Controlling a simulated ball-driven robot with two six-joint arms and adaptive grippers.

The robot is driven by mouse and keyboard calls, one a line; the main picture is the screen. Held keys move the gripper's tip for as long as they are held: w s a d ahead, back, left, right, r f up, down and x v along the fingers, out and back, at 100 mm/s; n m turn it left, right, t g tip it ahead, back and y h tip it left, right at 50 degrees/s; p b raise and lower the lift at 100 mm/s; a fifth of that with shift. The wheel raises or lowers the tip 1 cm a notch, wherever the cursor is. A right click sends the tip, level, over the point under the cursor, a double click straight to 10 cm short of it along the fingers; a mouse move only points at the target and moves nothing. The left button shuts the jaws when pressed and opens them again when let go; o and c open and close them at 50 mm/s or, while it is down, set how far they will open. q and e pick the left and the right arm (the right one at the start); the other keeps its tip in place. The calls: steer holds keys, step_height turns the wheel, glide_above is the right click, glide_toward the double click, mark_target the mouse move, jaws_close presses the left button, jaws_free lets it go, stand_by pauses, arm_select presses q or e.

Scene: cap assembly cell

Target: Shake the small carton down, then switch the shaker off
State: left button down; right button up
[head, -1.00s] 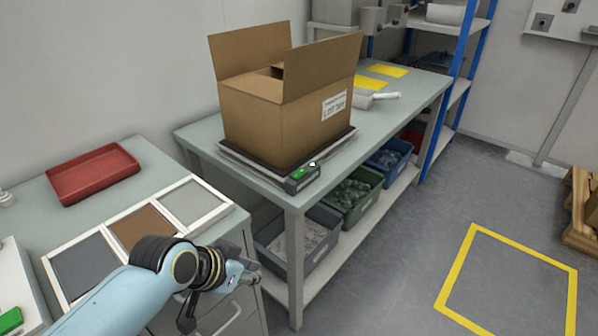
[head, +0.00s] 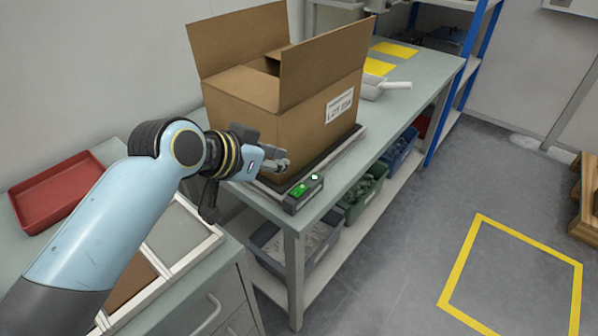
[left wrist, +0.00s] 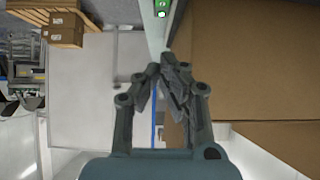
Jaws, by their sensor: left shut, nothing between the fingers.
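A brown open-topped carton (head: 290,110) with raised flaps and a white label stands upright on the flat shaker plate (head: 345,145) on the bench. The shaker's dark control box (head: 290,206) sits at its near corner, with a green lit part (head: 300,189) and a small white knob (head: 315,177). My left gripper (head: 284,163) is shut and empty, in front of the carton's lower near side and above and behind the control box. In the left wrist view the shut fingertips (left wrist: 168,62) point toward the green part (left wrist: 162,4), with the carton (left wrist: 245,60) filling the right side. Most of the carton's inside is hidden.
A white scoop (head: 380,88) and yellow pads (head: 393,49) lie farther along the bench. Bins (head: 400,150) fill the lower shelf.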

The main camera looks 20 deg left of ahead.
arm_select(q)
glide_above(301, 189)
steer(key=s, duration=0.2)
steer(key=f, duration=0.3)
steer(key=shift+a+f, duration=0.35)
steer(key=shift+a, duration=0.05)
steer(key=f, duration=0.1)
steer(key=w+f, duration=0.1)
steer(key=f+b, duration=0.1)
steer(key=shift+w+d+f, duration=0.25)
steer(key=shift+w+f, duration=0.05)
steer(key=shift+f, duration=0.75)
steer(key=shift+w+d+g+p, duration=0.2)
steer(key=shift+g+p, duration=0.3)
steer(key=shift+p, duration=0.6)
steer(key=shift+w+f+g+y+p, duration=0.1)
steer(key=shift+f+g+y+p, duration=0.05)
steer(key=shift+g+y+p, duration=0.2)
steer(key=shift+f, duration=0.4)
arm_select(e)
steer(key=shift+w+d+r, duration=0.1)
steer(key=shift+d+r, duration=0.1)
steer(key=shift+r, duration=0.25)
steer(key=shift+w+d+r, duration=0.1)
steer(key=shift+d+r, duration=0.1)
steer(key=shift+r, duration=0.2)
